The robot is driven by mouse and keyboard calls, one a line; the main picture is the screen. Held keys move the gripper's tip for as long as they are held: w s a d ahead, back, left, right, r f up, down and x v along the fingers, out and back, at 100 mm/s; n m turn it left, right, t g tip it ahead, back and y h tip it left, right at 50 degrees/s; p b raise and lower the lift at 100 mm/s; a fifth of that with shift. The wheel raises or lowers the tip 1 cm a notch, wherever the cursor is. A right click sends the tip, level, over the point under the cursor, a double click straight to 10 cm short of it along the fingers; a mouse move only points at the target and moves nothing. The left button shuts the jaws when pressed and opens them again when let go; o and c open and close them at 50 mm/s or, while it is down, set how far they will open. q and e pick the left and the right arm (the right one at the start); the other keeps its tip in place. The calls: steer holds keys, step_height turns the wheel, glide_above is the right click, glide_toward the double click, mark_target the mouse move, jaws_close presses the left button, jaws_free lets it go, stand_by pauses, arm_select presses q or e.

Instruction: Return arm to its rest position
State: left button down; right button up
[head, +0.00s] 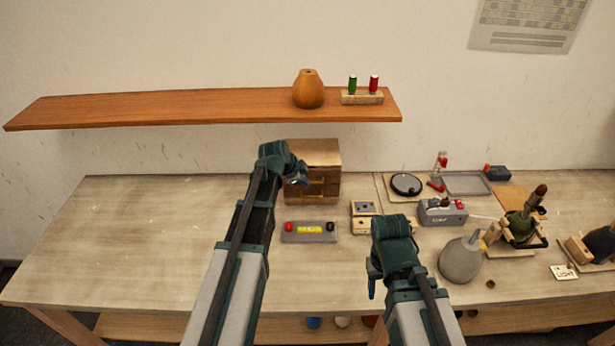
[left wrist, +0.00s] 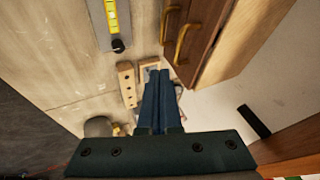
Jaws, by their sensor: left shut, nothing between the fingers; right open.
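My left gripper (head: 297,181) is over the workbench, in front of the small wooden drawer cabinet (head: 321,157). In the left wrist view its two fingers (left wrist: 160,88) are together with nothing between them, close to the cabinet's brass handles (left wrist: 187,44). Whether they touch the cabinet I cannot tell. My right gripper (head: 372,283) is low at the front of the bench, left of the grey rounded vessel (head: 461,261). Its fingers point down and are partly hidden by its own wrist.
A grey block with a yellow level-like strip (head: 309,231) lies below the cabinet. Wooden blocks (head: 365,208), a grey box (head: 442,212) and a black disc (head: 406,184) stand to the right. A wooden shelf (head: 200,108) hangs above. The bench's left side is clear.

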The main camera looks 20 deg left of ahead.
arm_select(q)
steer(key=p+v, duration=0.2)
steer(key=v, duration=0.2)
steer(key=shift+s+a+r, duration=0.1)
steer(key=shift+s+r, duration=0.05)
steer(key=shift+r, duration=0.05)
arm_select(e)
step_height(320, 180, up, 4)
steer(key=shift+a+f, duration=0.1)
steer(key=shift+f, duration=0.05)
arm_select(q)
steer(key=shift+f, duration=0.1)
steer(key=s+d+f+n+g+y+b, duration=0.1)
steer(key=s+d+f+n+g+b, duration=0.1)
steer(key=s, duration=0.7)
steer(key=s+d+f+n+g+y+b, duration=0.1)
steer(key=s+d+f+n+g+b, duration=0.1)
steer(key=s+d+f+n+b, duration=0.2)
steer(key=s+d+f+n+g+y+b, duration=0.2)
steer(key=s+d+f+n+b, duration=0.1)
steer(key=s+d+f+b, duration=0.4)
steer(key=s+d+f, duration=0.3)
steer(key=s+f, duration=0.1)
steer(key=s, duration=0.2)
steer(key=shift+s+d+f+n+g, duration=0.2)
steer(key=shift+s+d+n+g, duration=0.15)
steer(key=shift+s+n+g, duration=0.05)
arm_select(e)
step_height(320, 180, down, 14)
